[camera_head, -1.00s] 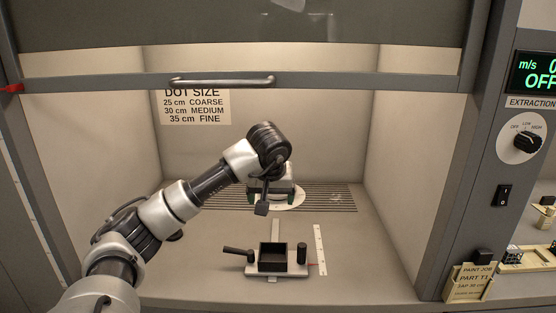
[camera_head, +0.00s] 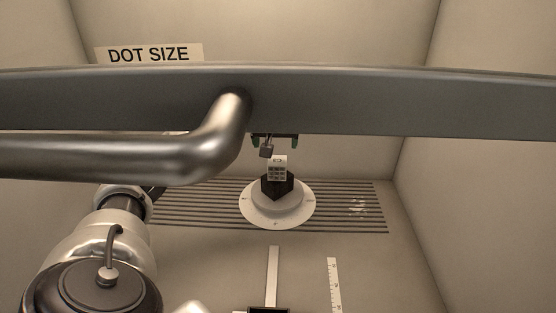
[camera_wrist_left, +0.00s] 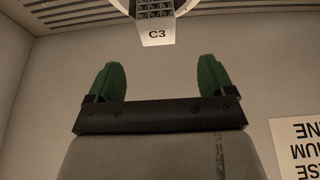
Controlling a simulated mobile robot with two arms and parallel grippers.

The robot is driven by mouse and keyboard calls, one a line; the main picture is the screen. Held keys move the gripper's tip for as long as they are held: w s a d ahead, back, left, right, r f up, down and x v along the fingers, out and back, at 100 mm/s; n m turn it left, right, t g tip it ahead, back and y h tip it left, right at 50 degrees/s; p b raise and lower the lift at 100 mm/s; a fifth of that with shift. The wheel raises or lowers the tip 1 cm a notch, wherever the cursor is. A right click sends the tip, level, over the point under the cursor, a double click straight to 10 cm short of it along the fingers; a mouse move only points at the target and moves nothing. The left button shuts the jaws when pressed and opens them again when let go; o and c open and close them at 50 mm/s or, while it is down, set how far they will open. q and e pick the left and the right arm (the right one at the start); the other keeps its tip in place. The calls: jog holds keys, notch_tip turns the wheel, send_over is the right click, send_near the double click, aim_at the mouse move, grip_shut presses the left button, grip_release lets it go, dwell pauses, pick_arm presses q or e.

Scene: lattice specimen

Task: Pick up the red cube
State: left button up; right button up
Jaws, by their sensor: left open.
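No red cube shows in either view. A small white lattice block (camera_head: 277,170) sits on a black holder (camera_head: 277,187) on a round white turntable; in the wrist view its face marked C3 (camera_wrist_left: 157,38) lies just beyond my fingertips. My left gripper (camera_head: 275,141) is partly hidden behind the bar and hovers above and behind the block, apart from it. In the left wrist view its two green fingers (camera_wrist_left: 160,78) are spread with nothing between them. My right gripper is not in view.
A grey sash bar (camera_head: 400,102) with a metal handle (camera_head: 120,155) crosses the head view and hides part of my arm. The turntable (camera_head: 250,209) stands on a slatted floor. A white ruler (camera_head: 333,285) and a dark box (camera_head: 268,310) lie nearer. A sign (camera_head: 148,53) hangs behind.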

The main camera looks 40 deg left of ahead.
aim_at(277, 160)
pick_arm(q)
jog(key=x, duration=0.3)
jog(key=shift+s+d+f, duration=0.1)
jog(key=shift+s+f, duration=0.1)
jog(key=p+x, duration=0.1)
jog(key=x, duration=0.4)
jog(key=shift+w+d+p, duration=0.1)
jog(key=shift+d+p, duration=0.1)
jog(key=shift+p, duration=0.2)
jog(key=shift+w+a+f, duration=0.1)
jog(key=shift+a+f, duration=0.05)
jog(key=shift+f, duration=0.3)
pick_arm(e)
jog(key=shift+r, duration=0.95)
pick_arm(q)
jog(key=shift+c, duration=1.1)
jog(key=c, duration=0.9)
jog(key=shift+o, duration=0.2)
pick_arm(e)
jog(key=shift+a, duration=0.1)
pick_arm(q)
jog(key=shift+r, duration=0.15)
